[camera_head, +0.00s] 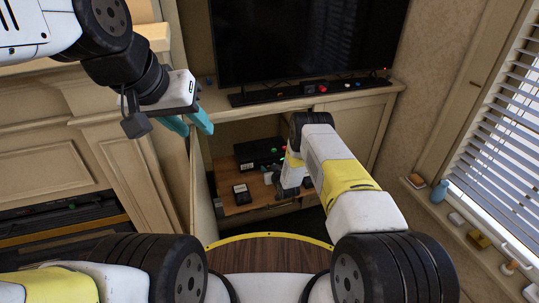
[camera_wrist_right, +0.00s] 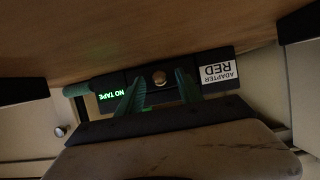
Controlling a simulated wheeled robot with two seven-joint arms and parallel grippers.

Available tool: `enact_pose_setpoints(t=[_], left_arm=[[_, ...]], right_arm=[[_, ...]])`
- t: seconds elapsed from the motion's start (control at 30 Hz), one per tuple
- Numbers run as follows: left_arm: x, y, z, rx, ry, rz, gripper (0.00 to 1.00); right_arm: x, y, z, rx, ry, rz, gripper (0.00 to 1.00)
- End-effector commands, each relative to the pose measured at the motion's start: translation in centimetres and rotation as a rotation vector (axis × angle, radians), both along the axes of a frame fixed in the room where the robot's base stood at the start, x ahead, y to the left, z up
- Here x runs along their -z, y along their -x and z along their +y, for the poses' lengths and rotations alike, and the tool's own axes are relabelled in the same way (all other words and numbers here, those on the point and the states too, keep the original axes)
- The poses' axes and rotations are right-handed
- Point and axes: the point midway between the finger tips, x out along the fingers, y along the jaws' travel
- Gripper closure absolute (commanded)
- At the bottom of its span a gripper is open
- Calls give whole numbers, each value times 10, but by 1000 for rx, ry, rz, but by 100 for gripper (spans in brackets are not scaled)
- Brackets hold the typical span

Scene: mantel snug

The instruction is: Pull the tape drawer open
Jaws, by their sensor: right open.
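A green "NO TAPE" display (camera_wrist_right: 112,95) and a white "RED ADAPTER" label (camera_wrist_right: 219,70) flank the knob. My right gripper (camera_wrist_right: 159,88) is open, its teal fingers apart with the knob appearing between their tips. I cannot tell whether they touch it. In the head view my right arm reaches into the open cabinet compartment, and its wrist hides part of the inside. My left gripper (camera_head: 191,122) is open and empty, in front of the cabinet's left side.
A black device (camera_head: 259,152) and a small black box (camera_head: 242,194) rest on the wooden shelf (camera_head: 229,208). A television (camera_head: 300,38) stands above the compartment. A pale door panel (camera_head: 202,195) stands at its left edge. Small items line the windowsill at right.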

Motion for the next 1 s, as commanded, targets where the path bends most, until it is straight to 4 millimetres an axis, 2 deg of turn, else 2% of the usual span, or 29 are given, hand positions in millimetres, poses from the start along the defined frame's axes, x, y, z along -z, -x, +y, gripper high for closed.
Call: enact_pose_setpoints(t=[0.07,0.2,0.3,1.0], left_arm=[[0,0,0,0,0,0,64],[0,0,0,0,0,0,64],[0,0,0,0,0,0,64],[0,0,0,0,0,0,64]], right_arm=[[0,0,0,0,0,0,57],[0,0,0,0,0,0,84],[0,0,0,0,0,0,100],[0,0,0,0,0,0,100]])
